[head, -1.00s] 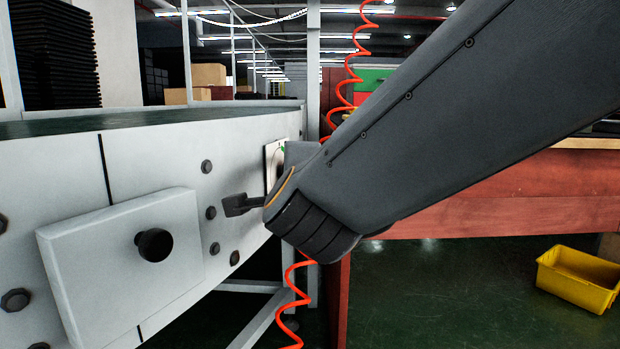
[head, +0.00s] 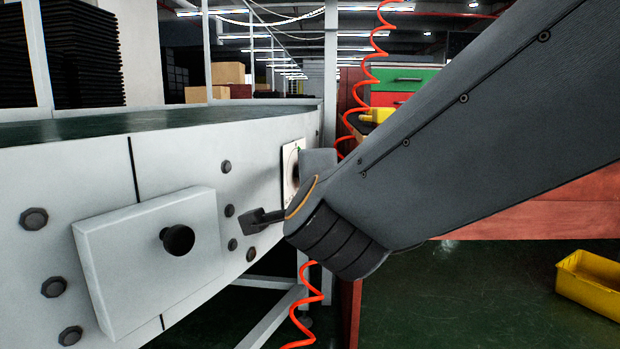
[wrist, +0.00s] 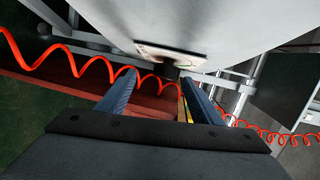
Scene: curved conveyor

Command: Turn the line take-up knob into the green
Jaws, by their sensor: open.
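The take-up dial plate (head: 290,172) is pale with a small green mark near its top edge. It is fixed on the side wall of the conveyor, and my arm partly covers it. In the wrist view the plate (wrist: 160,50) is seen edge-on, with a dark knob (wrist: 169,72) standing out from it. My gripper (wrist: 158,76) is open, with one finger on each side of the knob in that view. I cannot tell whether the fingers reach around it or touch it. The knob's pointer and the setting are not readable.
A white cover box (head: 130,270) with a black round knob (head: 178,240) sits on the conveyor wall to the left. An orange coiled hose (head: 312,300) hangs behind my arm and crosses behind my fingers. A yellow bin (head: 590,283) stands on the green floor at right.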

